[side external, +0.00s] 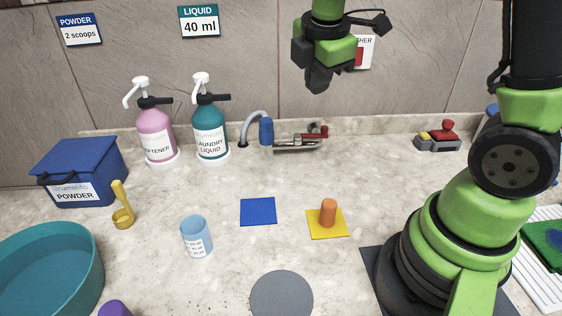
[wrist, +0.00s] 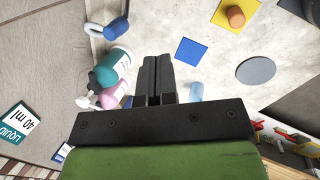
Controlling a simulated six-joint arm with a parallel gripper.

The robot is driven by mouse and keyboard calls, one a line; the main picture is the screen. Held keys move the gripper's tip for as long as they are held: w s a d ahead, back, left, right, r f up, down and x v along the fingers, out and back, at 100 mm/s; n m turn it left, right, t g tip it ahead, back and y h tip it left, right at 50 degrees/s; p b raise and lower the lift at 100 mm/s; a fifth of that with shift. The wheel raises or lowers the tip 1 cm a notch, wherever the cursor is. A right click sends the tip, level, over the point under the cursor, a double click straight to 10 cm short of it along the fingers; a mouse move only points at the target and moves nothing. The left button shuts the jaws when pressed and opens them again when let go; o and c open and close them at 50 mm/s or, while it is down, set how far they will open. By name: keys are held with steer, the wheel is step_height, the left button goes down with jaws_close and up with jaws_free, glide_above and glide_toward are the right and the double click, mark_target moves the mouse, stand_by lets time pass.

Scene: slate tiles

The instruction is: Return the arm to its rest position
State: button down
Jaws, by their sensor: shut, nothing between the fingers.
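My gripper (side external: 318,80) hangs high above the back of the counter in the side external view, in front of the tiled wall. Its fingers are shut with nothing between them, and it touches nothing. In the wrist view my gripper (wrist: 154,62) shows its two dark fingers pressed together. An orange cylinder (side external: 328,212) stands on a yellow square (side external: 326,228), and a blue square (side external: 258,211) lies to its left, all well below my gripper.
Pink (side external: 157,135) and teal (side external: 210,132) pump bottles stand by the wall. A blue powder box (side external: 80,168), yellow scoop (side external: 123,212), light blue cup (side external: 196,237), teal basin (side external: 60,265), grey disc (side external: 281,295) and small tap (side external: 300,138) sit around the counter.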

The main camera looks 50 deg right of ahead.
steer(key=s+a+r+m+t+y, duration=0.2)
steer(key=s+a+r+m, duration=0.1)
steer(key=s+m, duration=0.4)
steer(key=s+a+r+m+t+y, duration=0.2)
steer(key=s+a+r+m, duration=0.2)
steer(key=m, duration=0.7)
steer(key=s+a, duration=0.2)
steer(key=s, duration=0.1)
steer(key=shift+r+t+y, duration=0.25)
steer(key=shift+t+y, duration=0.15)
steer(key=shift+w, duration=0.1)
